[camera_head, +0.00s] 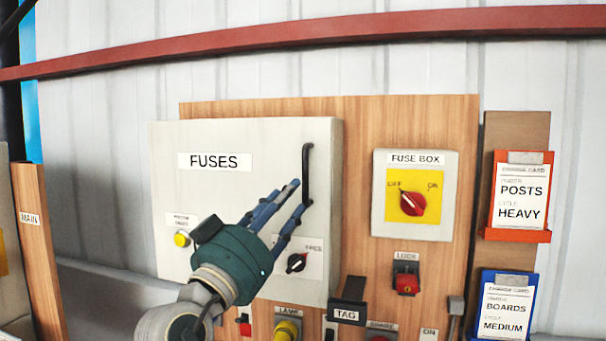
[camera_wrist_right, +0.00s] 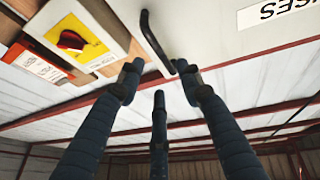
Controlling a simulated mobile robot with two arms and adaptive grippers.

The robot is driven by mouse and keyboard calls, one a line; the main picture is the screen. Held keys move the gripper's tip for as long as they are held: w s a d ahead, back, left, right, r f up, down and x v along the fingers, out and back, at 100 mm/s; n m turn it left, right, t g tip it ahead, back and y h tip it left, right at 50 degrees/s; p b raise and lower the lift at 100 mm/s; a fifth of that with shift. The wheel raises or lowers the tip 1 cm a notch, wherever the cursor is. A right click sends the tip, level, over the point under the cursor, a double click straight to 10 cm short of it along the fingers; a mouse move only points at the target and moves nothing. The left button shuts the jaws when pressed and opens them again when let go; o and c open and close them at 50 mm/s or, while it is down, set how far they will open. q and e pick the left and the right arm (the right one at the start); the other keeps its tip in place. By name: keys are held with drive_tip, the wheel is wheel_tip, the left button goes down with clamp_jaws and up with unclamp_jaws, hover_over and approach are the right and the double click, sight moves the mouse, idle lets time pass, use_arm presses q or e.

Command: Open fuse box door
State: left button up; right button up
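The fuse box door (camera_head: 225,140) is a pale panel labelled FUSES and looks shut. Its black vertical bar handle (camera_head: 307,176) is at the right edge. The handle also shows in the right wrist view (camera_wrist_right: 152,36), at the top middle. My right gripper (camera_head: 298,196) is open, with its blue fingers extended towards the handle's lower part. My left gripper is not in view.
Right of the door is a FUSE BOX switch (camera_head: 413,202) with a red knob turned towards OFF. Below it are a red LOCK part (camera_head: 406,279) and a TAG holder (camera_head: 348,299).

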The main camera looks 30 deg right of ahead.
sight(306, 178)
drive_tip(key=p+x, duration=0.4)
drive_tip(key=x, duration=0.5)
drive_tip(key=shift+f, duration=0.1)
drive_tip(key=shift+w+d, duration=0.15)
drive_tip(key=shift+d, duration=0.1)
drive_tip(key=shift+c, duration=0.2)
clamp_jaws()
